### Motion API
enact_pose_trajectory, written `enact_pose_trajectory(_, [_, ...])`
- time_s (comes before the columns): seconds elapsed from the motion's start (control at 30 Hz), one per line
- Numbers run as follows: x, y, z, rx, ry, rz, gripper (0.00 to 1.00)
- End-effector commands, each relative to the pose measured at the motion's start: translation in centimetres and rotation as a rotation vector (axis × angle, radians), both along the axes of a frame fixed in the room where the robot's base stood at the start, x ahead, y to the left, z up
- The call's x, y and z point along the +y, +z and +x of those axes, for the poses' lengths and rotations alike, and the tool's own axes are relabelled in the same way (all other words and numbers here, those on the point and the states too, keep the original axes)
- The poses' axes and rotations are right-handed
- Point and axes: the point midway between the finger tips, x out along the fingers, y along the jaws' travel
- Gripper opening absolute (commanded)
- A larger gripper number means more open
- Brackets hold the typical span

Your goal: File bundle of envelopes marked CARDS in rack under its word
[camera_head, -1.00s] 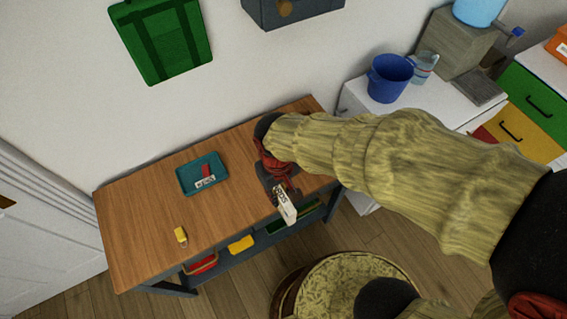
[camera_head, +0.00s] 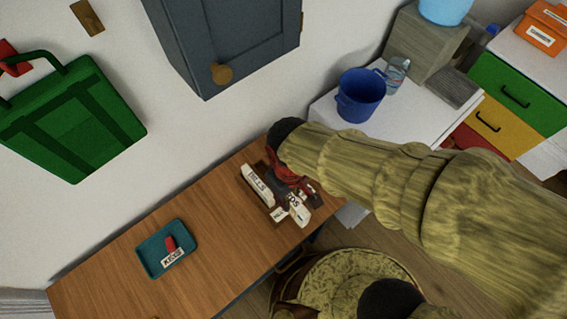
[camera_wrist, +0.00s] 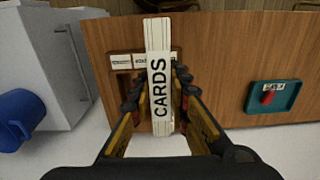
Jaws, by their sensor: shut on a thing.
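The white bundle of envelopes marked CARDS (camera_wrist: 158,85) stands upright between my gripper's fingers (camera_wrist: 160,100) in the wrist view. In the head view my gripper (camera_head: 291,196) is shut on this bundle (camera_head: 299,210), and only the end of its word shows. A brown wooden rack (camera_wrist: 121,84) lies beyond the bundle in the wrist view, with small white labels, partly covered by the bundle. I cannot tell whether CARDS touches the rack.
A teal tray (camera_head: 150,264) with a red item and a KEYS label lies on the wooden table (camera_head: 215,250). A blue bucket (camera_head: 360,97) stands on a white cabinet to the right. A grey wall cabinet (camera_head: 225,35) hangs above. The table between tray and rack is clear.

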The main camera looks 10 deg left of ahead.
Motion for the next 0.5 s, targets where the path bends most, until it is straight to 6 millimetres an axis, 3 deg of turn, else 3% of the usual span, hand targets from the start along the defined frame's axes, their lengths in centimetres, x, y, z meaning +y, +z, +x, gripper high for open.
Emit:
enact_pose_trajectory(0.43, [4.8,-4.4,7.6,0.002,0.009,-0.002,0.0])
enact_pose_trajectory(0.5, [5.3,-5.8,8.4,0.004,0.009,-0.003,0.0])
